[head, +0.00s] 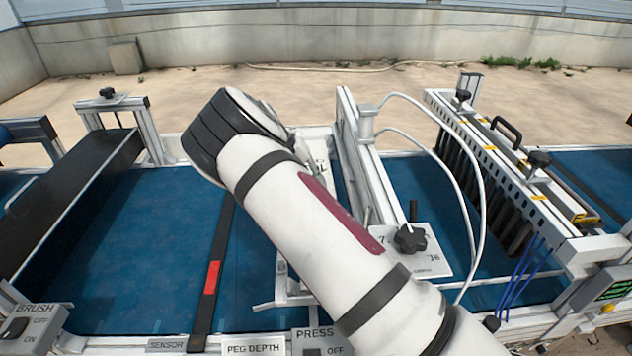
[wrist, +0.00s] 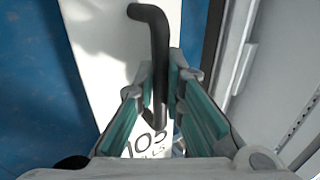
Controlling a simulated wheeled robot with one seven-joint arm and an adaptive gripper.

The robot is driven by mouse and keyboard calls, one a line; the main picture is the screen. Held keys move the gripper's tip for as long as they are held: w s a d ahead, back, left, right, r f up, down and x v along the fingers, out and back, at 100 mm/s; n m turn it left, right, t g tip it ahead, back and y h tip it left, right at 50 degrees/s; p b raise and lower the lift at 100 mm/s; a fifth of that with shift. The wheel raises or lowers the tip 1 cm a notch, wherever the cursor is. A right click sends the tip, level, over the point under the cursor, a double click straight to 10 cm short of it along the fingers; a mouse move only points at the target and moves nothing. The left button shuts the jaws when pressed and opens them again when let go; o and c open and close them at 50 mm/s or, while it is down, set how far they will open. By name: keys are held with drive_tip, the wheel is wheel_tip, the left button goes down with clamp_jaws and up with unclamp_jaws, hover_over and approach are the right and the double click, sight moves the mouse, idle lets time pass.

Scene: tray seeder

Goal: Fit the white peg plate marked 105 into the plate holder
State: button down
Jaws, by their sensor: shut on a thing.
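The white peg plate (wrist: 100,60) lies below my gripper in the wrist view. A bent black handle (wrist: 158,50) rises from the plate. My gripper (wrist: 160,92) is shut on this handle, with its teal-padded fingers on either side. In the head view my arm covers the gripper and most or all of the plate. I cannot make out the plate holder for certain, nor whether the plate touches it.
An upright metal frame (head: 362,155) stands just right of my arm, with a plate bearing a black knob (head: 410,238) near its foot. White hoses arch to its right. A perforated metal unit (head: 510,165) stands farther right. The blue belt (head: 150,240) is open at left.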

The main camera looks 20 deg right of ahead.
drive_tip(key=shift+f, duration=0.2)
idle(0.4)
drive_tip(key=c, duration=1.6)
unclamp_jaws()
drive_tip(key=v, duration=1.2)
